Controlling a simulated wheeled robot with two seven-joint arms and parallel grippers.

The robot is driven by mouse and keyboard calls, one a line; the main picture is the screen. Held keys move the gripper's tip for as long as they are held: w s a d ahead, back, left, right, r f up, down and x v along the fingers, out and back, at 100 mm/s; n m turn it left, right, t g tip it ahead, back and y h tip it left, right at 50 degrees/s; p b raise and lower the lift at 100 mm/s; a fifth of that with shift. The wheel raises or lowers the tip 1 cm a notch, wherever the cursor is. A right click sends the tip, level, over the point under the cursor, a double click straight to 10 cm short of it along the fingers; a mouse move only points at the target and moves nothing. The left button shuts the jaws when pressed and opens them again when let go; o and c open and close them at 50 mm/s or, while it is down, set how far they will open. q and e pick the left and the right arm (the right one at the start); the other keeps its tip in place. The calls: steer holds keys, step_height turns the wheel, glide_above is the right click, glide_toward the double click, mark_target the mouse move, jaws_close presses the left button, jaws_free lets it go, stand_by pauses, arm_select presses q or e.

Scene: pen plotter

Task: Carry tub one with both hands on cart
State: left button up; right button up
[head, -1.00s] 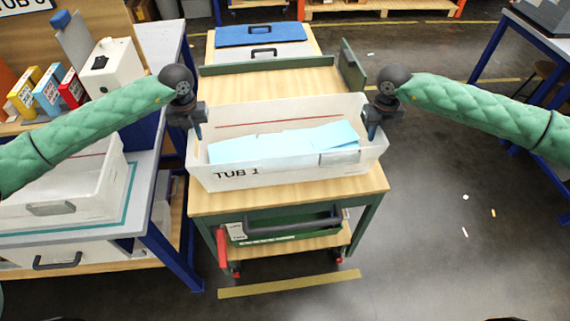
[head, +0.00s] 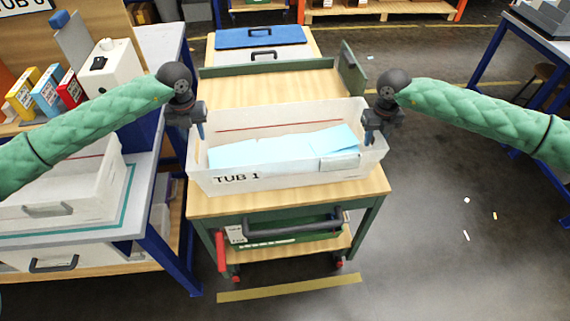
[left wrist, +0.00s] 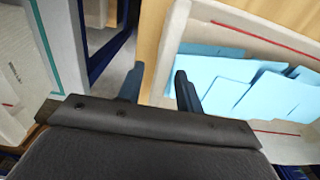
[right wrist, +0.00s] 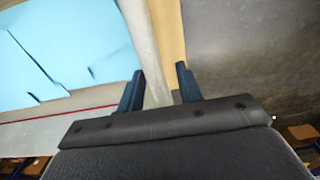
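Tub 1 (head: 278,181), a white open box marked "TUB 1", sits on the wooden top of the green cart (head: 225,206), near its front edge. Light-blue sheets (head: 285,147) lie inside it. My left gripper (head: 199,130) is at the tub's left end wall. In the left wrist view its fingers (left wrist: 160,88) are apart, with the white wall between them. My right gripper (head: 376,133) is at the right end wall. In the right wrist view its fingers (right wrist: 158,88) are apart around the wall, with a gap on the right.
A bench at left holds another white tub (head: 60,195), small coloured boxes (head: 47,90) and a white device (head: 111,75). Behind the cart stands a blue-topped box (head: 260,33). A dark cart handle (head: 292,227) sticks out in front.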

arm_select(q)
step_height(320, 180, up, 10)
steer(key=shift+f, duration=0.1)
arm_select(e)
steer(key=shift+r, duration=0.55)
step_height(320, 180, up, 11)
steer(key=shift+f, duration=0.1)
arm_select(q)
steer(key=shift+r, duration=0.2)
